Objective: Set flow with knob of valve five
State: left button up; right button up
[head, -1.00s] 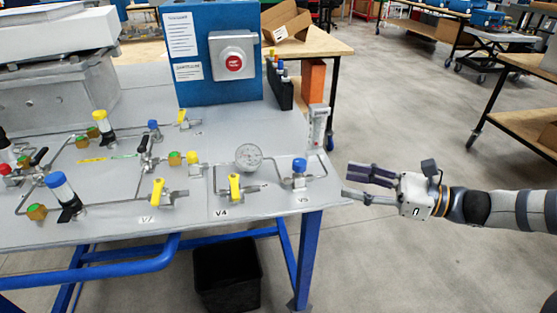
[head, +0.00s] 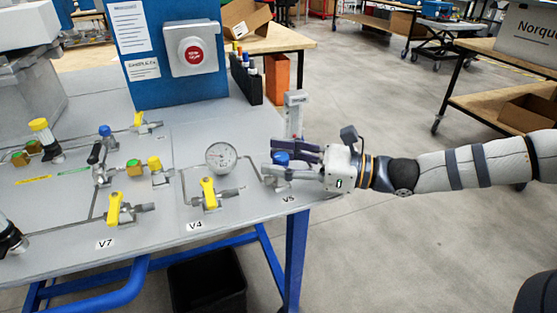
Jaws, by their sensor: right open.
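The valve five knob (head: 281,158) is blue and sits on a metal valve body above the V5 label (head: 288,198), near the right end of the grey panel table (head: 250,215). My right gripper (head: 278,160) is open at the knob, with its fingers pointing left, one behind the knob and one in front and lower. I cannot tell whether they touch it. The fingers hide part of the valve body. A clear upright flow meter (head: 294,115) stands just behind the right gripper. My left gripper is not in view.
A round gauge (head: 221,158) and the yellow V4 handle (head: 209,193) are left of valve five. A blue box with a red emergency button (head: 194,53) stands behind. A black holder (head: 246,78) is at the back edge.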

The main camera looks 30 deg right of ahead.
grip_shut()
